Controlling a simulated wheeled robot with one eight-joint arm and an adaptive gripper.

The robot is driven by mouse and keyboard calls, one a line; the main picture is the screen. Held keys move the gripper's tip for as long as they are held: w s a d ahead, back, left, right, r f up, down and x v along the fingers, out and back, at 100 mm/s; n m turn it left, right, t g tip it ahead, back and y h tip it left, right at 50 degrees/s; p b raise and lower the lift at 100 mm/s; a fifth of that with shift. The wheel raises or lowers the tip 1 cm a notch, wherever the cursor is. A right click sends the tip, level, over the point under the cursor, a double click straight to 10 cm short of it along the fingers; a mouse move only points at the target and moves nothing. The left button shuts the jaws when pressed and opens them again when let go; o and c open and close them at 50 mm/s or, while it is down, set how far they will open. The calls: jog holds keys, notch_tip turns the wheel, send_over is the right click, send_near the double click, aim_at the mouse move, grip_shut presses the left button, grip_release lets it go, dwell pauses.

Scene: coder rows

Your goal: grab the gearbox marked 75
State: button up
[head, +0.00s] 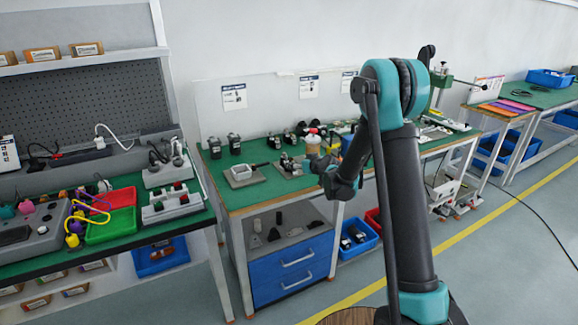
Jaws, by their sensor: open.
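Several small dark units that look like gearboxes or motors stand on the green-topped middle bench (262,196). One dark unit (215,148) and another dark unit (234,144) stand at its back left. More dark units (289,137) stand along the back toward the middle. No number can be read on any of them, so I cannot tell which is marked 75.
A grey fixture (243,176) and a plate with a small device (290,166) lie near the front of the bench. A tan container (313,143) stands behind my gripper. Blue drawers (291,270) are below. A cluttered bench with a red tray (116,199) is left. Open floor lies right.

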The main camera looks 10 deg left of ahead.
aim_at(289, 161)
jog(key=x, duration=0.3)
jog(key=shift+s+a+x, duration=0.1)
jog(key=shift+a+x, duration=0.05)
jog(key=shift+x, duration=1.25)
jog(key=shift+s+a+x, duration=0.15)
jog(key=shift+x, duration=1.25)
jog(key=c, duration=1.7)
